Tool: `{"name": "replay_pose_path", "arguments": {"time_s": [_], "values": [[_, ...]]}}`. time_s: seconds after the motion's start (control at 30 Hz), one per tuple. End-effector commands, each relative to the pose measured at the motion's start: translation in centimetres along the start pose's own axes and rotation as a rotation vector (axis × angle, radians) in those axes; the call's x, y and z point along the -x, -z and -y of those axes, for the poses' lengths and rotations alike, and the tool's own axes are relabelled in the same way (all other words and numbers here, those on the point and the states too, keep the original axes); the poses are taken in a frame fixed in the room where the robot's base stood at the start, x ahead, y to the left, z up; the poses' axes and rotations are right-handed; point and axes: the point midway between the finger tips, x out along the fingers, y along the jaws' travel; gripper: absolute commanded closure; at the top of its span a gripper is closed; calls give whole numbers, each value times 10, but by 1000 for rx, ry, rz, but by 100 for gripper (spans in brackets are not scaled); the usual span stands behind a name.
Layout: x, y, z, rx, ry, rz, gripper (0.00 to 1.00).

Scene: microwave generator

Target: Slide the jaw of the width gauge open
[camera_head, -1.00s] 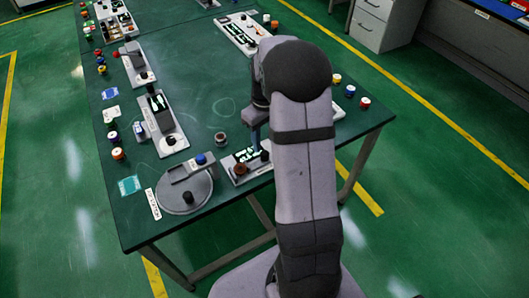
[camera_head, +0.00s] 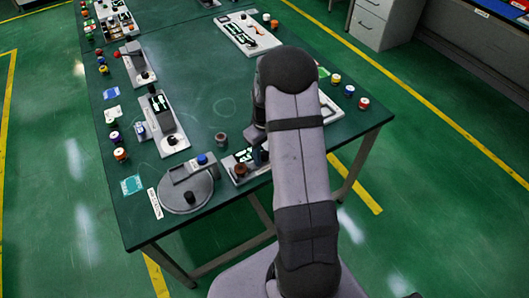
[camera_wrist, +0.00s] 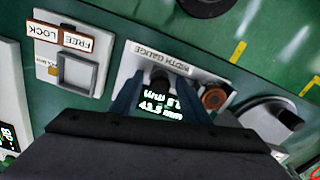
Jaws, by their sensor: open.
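The width gauge is a light panel labelled WIDTH GAUGE (camera_wrist: 153,57) in the wrist view, with a lit green-white display that seems to read about 43.5 mm. A dark knob (camera_wrist: 160,77) stands on it, and a brown round knob (camera_wrist: 213,97) sits to its right. My gripper (camera_wrist: 158,88) is open, with one blue finger on each side of the dark knob. I cannot tell whether either finger touches it. The gauge also shows at the table's near edge in the head view (camera_head: 233,172), partly hidden by my arm.
A grey round device (camera_head: 185,195) with a blue-topped arm stands left of the gauge. A small brown cylinder (camera_head: 221,138) stands behind it. In the wrist view, a LOCK/FREE plate with a square frame (camera_wrist: 78,73) lies left. The table's middle is mostly clear.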

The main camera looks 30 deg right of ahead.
Motion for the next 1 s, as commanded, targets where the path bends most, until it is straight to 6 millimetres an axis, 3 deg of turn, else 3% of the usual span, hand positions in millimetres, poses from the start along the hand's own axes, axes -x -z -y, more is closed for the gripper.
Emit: {"name": "replay_pose_path", "arguments": {"time_s": [0.03,0.2,0.37,0.53,0.77,0.8,0.87,1.0], "values": [[0,0,0,0,0,0,61],[0,0,0,0,0,0,100],[0,-1,-3,-1,0,0,100],[0,-4,-20,-3,-1,0,100],[1,-4,-20,0,0,-1,100],[1,-4,-20,0,0,-1,72],[1,-4,-20,0,0,-1,58],[1,-4,-20,0,0,0,58]]}}
